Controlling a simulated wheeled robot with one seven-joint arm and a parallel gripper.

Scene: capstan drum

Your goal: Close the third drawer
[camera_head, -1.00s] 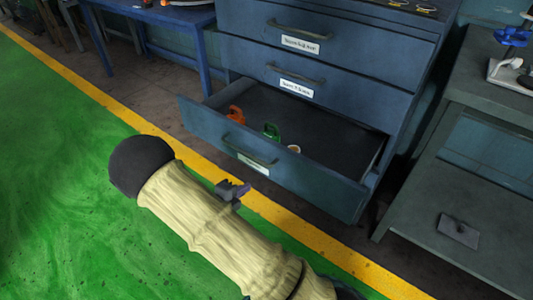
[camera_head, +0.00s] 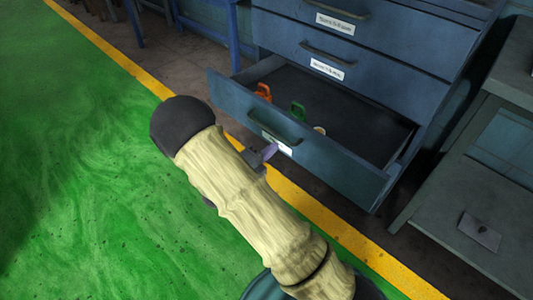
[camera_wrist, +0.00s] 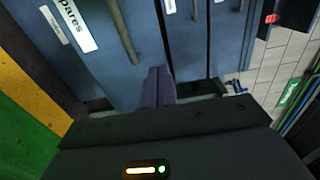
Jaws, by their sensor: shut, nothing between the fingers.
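The open drawer (camera_head: 285,140) is the lowest one visible in the blue cabinet and is pulled well out. It has a bar handle and a white label on its front. An orange item (camera_head: 263,92), a green item (camera_head: 298,111) and a small pale round item (camera_head: 319,130) lie inside. My gripper (camera_head: 268,153) is shut and empty, just in front of the drawer front near its label; I cannot tell whether it touches. In the wrist view the shut fingers (camera_wrist: 158,88) point toward blue drawer fronts, beside a handle (camera_wrist: 124,32) and a white label (camera_wrist: 75,22).
The two drawers above (camera_head: 350,65) are shut. A grey-green bench (camera_head: 470,190) stands to the right of the cabinet. A blue table leg (camera_head: 233,38) is at the back left. Green floor (camera_head: 80,150) with a yellow stripe lies clear in front.

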